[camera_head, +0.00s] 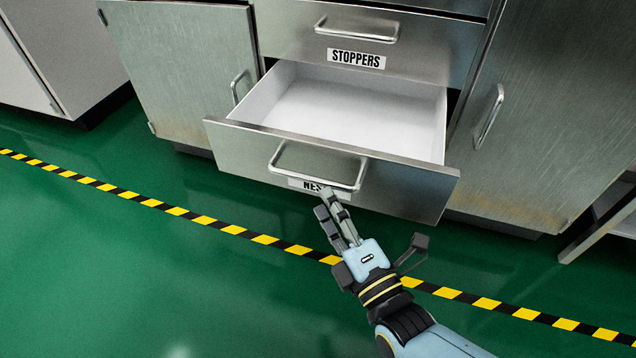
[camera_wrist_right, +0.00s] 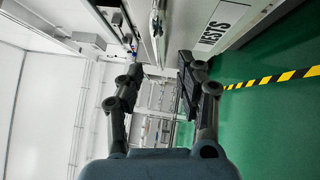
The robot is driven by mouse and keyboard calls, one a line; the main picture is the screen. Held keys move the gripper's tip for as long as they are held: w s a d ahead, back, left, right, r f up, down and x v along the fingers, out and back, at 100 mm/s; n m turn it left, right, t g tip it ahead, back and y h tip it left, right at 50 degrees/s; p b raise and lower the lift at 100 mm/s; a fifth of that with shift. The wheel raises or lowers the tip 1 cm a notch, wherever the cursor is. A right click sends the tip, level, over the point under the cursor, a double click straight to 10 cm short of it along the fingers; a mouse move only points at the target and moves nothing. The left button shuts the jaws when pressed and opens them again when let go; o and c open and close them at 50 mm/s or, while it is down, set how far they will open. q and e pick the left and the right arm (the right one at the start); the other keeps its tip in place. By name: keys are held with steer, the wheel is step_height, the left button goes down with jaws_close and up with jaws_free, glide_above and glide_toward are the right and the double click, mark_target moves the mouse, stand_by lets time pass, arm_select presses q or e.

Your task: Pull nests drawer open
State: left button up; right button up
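The nests drawer (camera_head: 330,165) is pulled out below the stoppers drawer, and its white inside (camera_head: 345,108) looks empty. Its bar handle (camera_head: 318,168) is on the front, above a label (camera_head: 305,184) that my gripper partly covers. In the right wrist view the label reads NESTS (camera_wrist_right: 217,24), and the handle (camera_wrist_right: 157,22) shows ahead, between the lines of the fingers. Contact with the handle cannot be told. My left gripper is not in view.
The closed stoppers drawer (camera_head: 430,45) is above. Cabinet doors with handles stand to the left (camera_head: 185,75) and right (camera_head: 550,110). A yellow-black floor stripe (camera_head: 205,220) runs across the green floor, which is clear in front of the drawer.

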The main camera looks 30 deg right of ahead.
steer(key=shift+s+a+f, duration=0.1)
steer(key=shift+s+f, duration=0.1)
steer(key=shift+s, duration=1.15)
steer(key=shift+s+a+f, duration=0.1)
steer(key=shift+s+f, duration=0.05)
steer(key=shift+s, duration=1.2)
